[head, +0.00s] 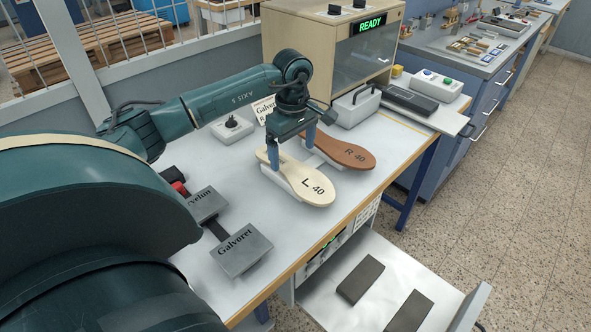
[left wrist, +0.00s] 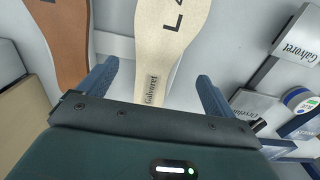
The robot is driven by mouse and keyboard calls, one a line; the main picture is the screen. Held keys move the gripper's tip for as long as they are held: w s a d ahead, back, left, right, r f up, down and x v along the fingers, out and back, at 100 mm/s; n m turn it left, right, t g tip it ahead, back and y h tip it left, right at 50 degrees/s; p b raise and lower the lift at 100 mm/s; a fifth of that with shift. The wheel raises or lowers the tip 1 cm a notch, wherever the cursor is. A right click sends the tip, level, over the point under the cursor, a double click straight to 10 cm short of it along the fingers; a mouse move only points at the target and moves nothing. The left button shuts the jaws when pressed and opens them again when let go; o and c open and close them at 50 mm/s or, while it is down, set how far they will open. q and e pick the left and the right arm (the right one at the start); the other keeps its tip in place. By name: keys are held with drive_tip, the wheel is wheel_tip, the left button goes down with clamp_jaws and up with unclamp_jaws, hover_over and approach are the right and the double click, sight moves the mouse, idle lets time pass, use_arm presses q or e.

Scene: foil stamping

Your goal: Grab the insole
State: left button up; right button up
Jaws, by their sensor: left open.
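The cream insole marked "L 40" (head: 306,188) lies on low pale supports on the white table, its toe pointing to the front right. The brown insole marked "R 40" (head: 345,152) lies beside it, behind and to the right. My left gripper (head: 291,160) is open, pointing down over the heel end of the cream insole. In the left wrist view the cream insole (left wrist: 163,40) runs between the two blue fingers, with "Galvoret" printed at its heel. A gap shows on each side, and the brown insole (left wrist: 62,45) is outside the fingers. My right gripper is not in view.
Grey stamp blocks, one reading "Galvoret" (head: 241,249), lie at the front left. A machine with a "READY" display (head: 330,45) stands at the back. A switch box (head: 232,128) sits behind the gripper. An open drawer (head: 330,299) with dark pads juts out at the front.

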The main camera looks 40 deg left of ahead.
sight(294, 170)
use_arm(q)
drive_tip(key=shift+w+f+p, duration=0.15)
drive_tip(key=shift+f+p, duration=0.35)
drive_tip(key=shift+f, duration=1.85)
drive_tip(key=c, duration=1.1)
